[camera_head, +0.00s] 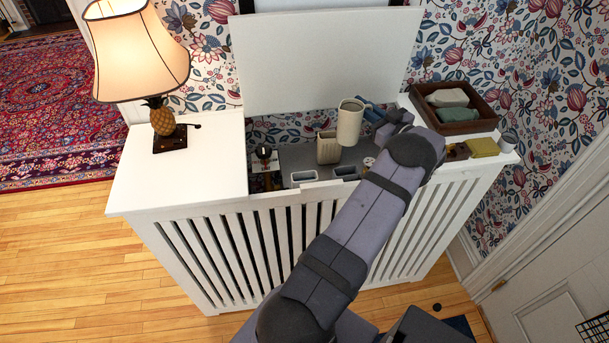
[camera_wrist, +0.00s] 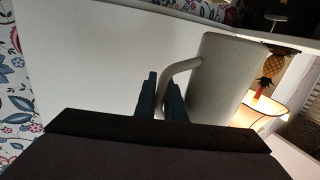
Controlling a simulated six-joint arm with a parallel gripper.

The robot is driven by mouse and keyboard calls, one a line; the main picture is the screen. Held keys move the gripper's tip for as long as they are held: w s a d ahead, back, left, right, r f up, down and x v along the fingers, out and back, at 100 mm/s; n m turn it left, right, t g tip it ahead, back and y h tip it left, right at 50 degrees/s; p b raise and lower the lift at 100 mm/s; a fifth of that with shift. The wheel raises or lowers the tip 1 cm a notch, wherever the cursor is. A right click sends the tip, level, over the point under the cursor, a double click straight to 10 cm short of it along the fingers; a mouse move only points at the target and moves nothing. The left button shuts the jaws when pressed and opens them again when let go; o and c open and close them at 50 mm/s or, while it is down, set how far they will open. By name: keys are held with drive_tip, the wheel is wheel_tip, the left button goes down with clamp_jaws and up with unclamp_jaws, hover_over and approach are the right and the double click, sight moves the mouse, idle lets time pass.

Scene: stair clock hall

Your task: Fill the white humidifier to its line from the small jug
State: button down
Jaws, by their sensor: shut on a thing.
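My gripper (camera_head: 368,110) is shut on the handle of a cream jug (camera_head: 350,122), also seen in the wrist view (camera_wrist: 222,82). The jug is held roughly upright above the opening in the white cabinet; its contents cannot be seen. Below it and a little left, a beige open-topped vessel (camera_head: 328,148) stands on a grey surface. I cannot tell which of these is the humidifier, and no fill line is visible. In the wrist view, the fingers (camera_wrist: 161,95) grip the handle.
The raised white lid (camera_head: 325,60) stands behind the opening. A lit pineapple lamp (camera_head: 163,117) is on the left top (camera_head: 190,170). A dark knob (camera_head: 263,152) is inside the opening. On the right are a wooden tray (camera_head: 485,122), yellow cloth (camera_head: 482,147) and small grey cup (camera_head: 508,140).

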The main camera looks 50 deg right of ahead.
wheel_tip(320, 180, up, 6)
drive_tip(key=p, duration=0.3)
drive_tip(key=shift+f, duration=0.1)
drive_tip(key=shift+w, duration=0.1)
